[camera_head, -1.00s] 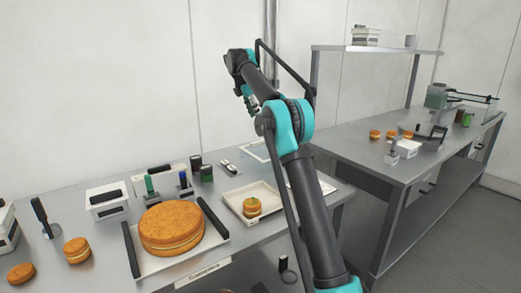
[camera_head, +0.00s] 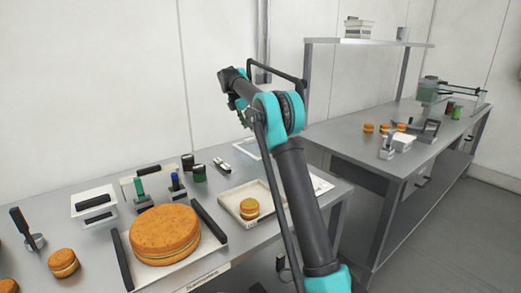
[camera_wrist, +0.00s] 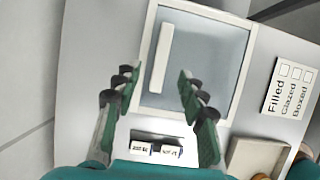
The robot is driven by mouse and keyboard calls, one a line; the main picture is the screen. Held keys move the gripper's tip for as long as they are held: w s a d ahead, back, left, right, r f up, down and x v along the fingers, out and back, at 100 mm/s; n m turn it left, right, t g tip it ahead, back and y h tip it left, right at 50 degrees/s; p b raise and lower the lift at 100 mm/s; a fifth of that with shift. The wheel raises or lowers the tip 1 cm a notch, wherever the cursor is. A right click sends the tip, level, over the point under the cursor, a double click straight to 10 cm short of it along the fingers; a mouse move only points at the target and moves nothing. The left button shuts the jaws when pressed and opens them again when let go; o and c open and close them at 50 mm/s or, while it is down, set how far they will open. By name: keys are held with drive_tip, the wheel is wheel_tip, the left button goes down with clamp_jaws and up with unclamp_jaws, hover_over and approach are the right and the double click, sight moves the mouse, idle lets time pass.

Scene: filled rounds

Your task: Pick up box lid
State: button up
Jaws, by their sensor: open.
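The box lid (camera_wrist: 205,58) appears to be the clear pane with a white frame in the wrist view, lying on the grey table. A white bar-shaped handle (camera_wrist: 161,57) stands on its left half. In the head view a white-framed edge (camera_head: 243,149), likely the same lid, shows partly behind my arm. My gripper (camera_wrist: 158,88) is open and empty, with its green fingertips apart. In the wrist view the fingertips appear either side of the handle's lower end; the height gap cannot be told. In the head view my gripper (camera_head: 241,118) is partly hidden by my arm.
A tray (camera_head: 231,207) with a small cake, dark jars (camera_head: 199,173) and a large cake (camera_head: 165,233) stand on the near table. A second table (camera_head: 380,155) stands behind right.

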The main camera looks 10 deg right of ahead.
sight(253, 138)
drive_tip(key=shift+x, duration=3.45)
drive_tip(key=shift+s, duration=0.15)
drive_tip(key=shift+c, duration=0.2)
clamp_jaws()
